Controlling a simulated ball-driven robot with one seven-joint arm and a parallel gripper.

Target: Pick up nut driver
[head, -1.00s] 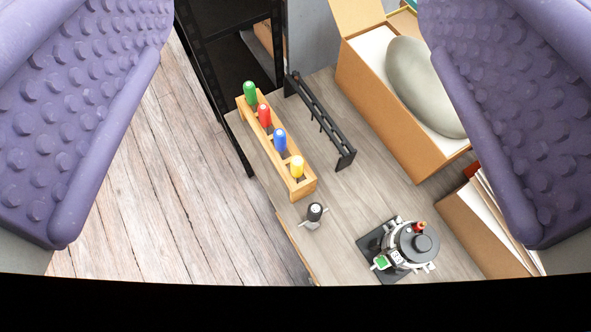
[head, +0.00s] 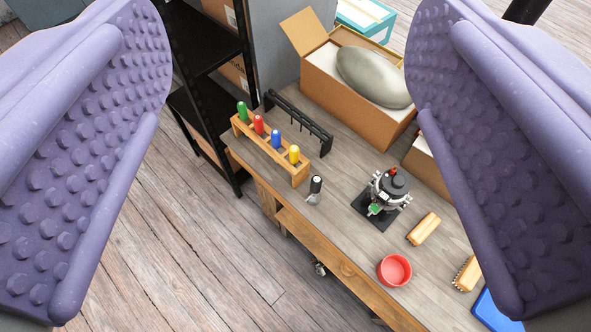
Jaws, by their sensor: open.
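Several screwdriver-like tools stand upright in a wooden rack (head: 270,156) on the bench. Their handles are green (head: 242,111), red (head: 259,124), blue (head: 276,139) and yellow (head: 294,154). Their shafts are mostly hidden, so I cannot tell which is the nut driver. A small black-topped tool with a metal lower part (head: 315,189) is just in front of the rack's right end. My gripper (head: 288,90) is open and empty. Its two purple studded fingers frame the view left and right, well above the bench and apart from the rack.
A black rack (head: 300,124) stands behind the wooden one. An alternator (head: 390,186) sits on a black base, with a cardboard box (head: 350,100) behind. A brush (head: 424,228) and red bowl (head: 394,270) lie to the right. Black shelving (head: 205,105) borders the left; floor is clear.

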